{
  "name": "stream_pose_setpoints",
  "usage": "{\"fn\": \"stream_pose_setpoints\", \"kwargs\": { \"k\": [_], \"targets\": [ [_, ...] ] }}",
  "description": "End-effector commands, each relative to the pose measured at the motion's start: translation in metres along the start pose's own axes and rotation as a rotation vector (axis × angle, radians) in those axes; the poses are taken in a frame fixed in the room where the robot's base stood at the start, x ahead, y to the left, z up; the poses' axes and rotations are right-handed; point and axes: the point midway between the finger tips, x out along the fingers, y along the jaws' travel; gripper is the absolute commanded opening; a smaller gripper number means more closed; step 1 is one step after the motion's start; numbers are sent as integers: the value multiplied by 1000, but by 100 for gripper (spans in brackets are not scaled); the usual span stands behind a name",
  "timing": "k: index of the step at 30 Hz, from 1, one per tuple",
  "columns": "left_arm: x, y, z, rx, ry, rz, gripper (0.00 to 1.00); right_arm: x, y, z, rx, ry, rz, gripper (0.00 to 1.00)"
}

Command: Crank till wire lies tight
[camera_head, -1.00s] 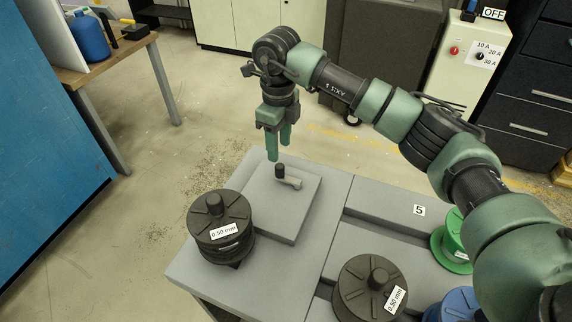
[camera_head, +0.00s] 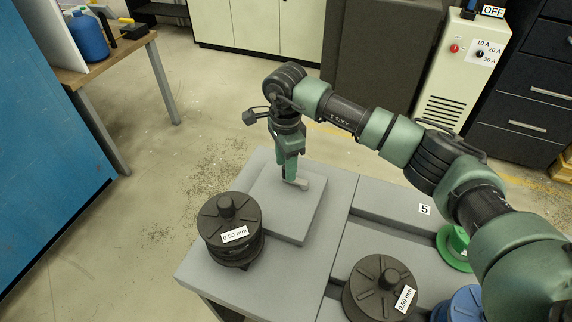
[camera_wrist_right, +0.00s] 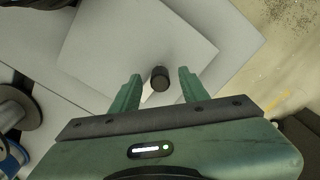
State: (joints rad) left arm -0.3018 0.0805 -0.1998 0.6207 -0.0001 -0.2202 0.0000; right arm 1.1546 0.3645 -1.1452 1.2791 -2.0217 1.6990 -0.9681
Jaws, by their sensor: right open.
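The crank (camera_head: 301,184) is a short light-grey arm on the raised grey block (camera_head: 271,221) of the bench. Its black upright knob (camera_wrist_right: 159,78) shows in the right wrist view between my two green fingers. In the head view my right gripper (camera_head: 290,178) points down at the crank and hides the knob. The fingers are open, one on each side of the knob, with visible gaps. A black spool (camera_head: 226,208) labelled 0.50 mm stands to the left of the block. I cannot make out any wire. My left gripper is out of view.
A second black 0.50 mm spool (camera_head: 379,279), a blue spool (camera_head: 462,304) and a green spool (camera_head: 452,243) stand to the right on the bench. A white control box (camera_head: 464,70) with an OFF sign is behind. The block's front half is clear.

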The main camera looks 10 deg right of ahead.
Motion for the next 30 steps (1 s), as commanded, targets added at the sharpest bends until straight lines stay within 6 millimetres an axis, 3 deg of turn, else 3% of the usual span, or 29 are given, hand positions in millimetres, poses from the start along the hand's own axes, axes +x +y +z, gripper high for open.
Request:
{"fn": "stream_pose_setpoints", "kwargs": {
  "k": [4, 12, 13, 18, 30],
  "targets": [
    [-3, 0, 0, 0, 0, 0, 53, 11, 0, 0, 0, 0, 0, 45],
    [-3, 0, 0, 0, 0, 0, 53, 14, 0, 0, 0, 0, -1, 45],
    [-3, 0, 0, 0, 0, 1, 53, 14, 0, 0, 0, 0, -1, 42],
    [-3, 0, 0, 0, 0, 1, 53, 14, 0, 0, 1, 0, -1, 0],
    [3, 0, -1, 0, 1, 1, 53, 15, -2, -2, 56, 0, -2, 0]
  ]
}}
